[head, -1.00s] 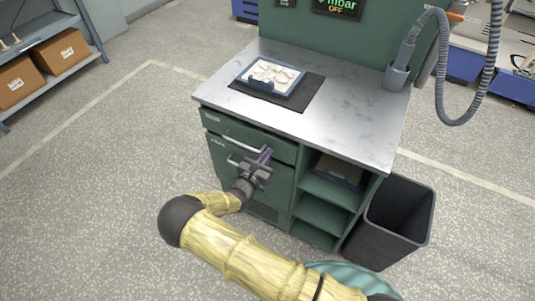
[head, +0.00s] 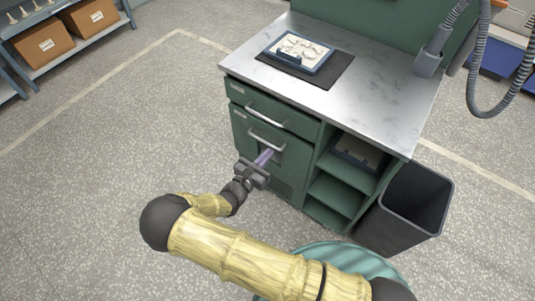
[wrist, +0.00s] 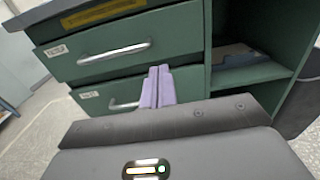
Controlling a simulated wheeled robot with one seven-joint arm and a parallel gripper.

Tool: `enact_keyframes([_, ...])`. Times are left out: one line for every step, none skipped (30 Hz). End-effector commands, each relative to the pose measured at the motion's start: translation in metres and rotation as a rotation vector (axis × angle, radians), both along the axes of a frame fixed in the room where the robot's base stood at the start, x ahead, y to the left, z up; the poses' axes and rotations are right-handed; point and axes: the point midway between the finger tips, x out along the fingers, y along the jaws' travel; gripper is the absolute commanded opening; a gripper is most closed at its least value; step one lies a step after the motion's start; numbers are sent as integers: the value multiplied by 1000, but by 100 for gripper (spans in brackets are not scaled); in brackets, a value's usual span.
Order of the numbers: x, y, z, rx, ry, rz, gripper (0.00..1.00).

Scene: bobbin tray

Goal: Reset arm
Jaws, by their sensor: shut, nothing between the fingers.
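My gripper (head: 265,157) is in front of the green cabinet's lower drawer (head: 240,127), just below its handle. Its purple fingers are shut together with nothing between them. In the wrist view the shut fingers (wrist: 158,87) overlap the lower drawer front and hide part of its handle (wrist: 122,104). I cannot tell how near the fingertips are to the drawer face. The upper drawer (wrist: 100,45) with its metal handle also shows. Both drawers look closed. My arm is stretched out low over the floor.
A blue-rimmed tray (head: 323,67) of white parts lies on a dark mat (head: 335,77) on the worktop (head: 390,95). Open shelves (head: 340,190) and a dark bin (head: 415,205) stand right of the drawers. Floor (head: 120,130) on the left is clear.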

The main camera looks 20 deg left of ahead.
Motion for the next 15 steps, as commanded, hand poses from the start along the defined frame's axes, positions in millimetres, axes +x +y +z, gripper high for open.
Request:
enact_keyframes([0, 0, 0, 0, 0, 0, 0])
enact_keyframes([0, 0, 0, 0, 0, 0, 0])
enact_keyframes([0, 0, 0, 0, 0, 0, 0])
enact_keyframes([0, 0, 0, 0, 0, 0, 0])
enact_keyframes([0, 0, 0, 0, 0, 0, 0])
enact_keyframes([0, 0, 0, 0, 0, 0, 0])
enact_keyframes([0, 0, 0, 0, 0, 0, 0])
enact_keyframes([0, 0, 0, 1, 0, 0, 0])
enact_keyframes([1, -1, 1, 3, 1, -4, 0])
enact_keyframes([1, -2, 2, 6, 3, -10, 0])
enact_keyframes([2, -5, 3, 14, 6, -22, 0])
enact_keyframes([4, -10, 7, 27, 13, -45, 0])
enact_keyframes([6, -17, 10, 42, 20, -70, 0])
enact_keyframes([8, -24, 13, 61, 28, -101, 0])
enact_keyframes([10, -36, 18, 91, 44, -152, 0])
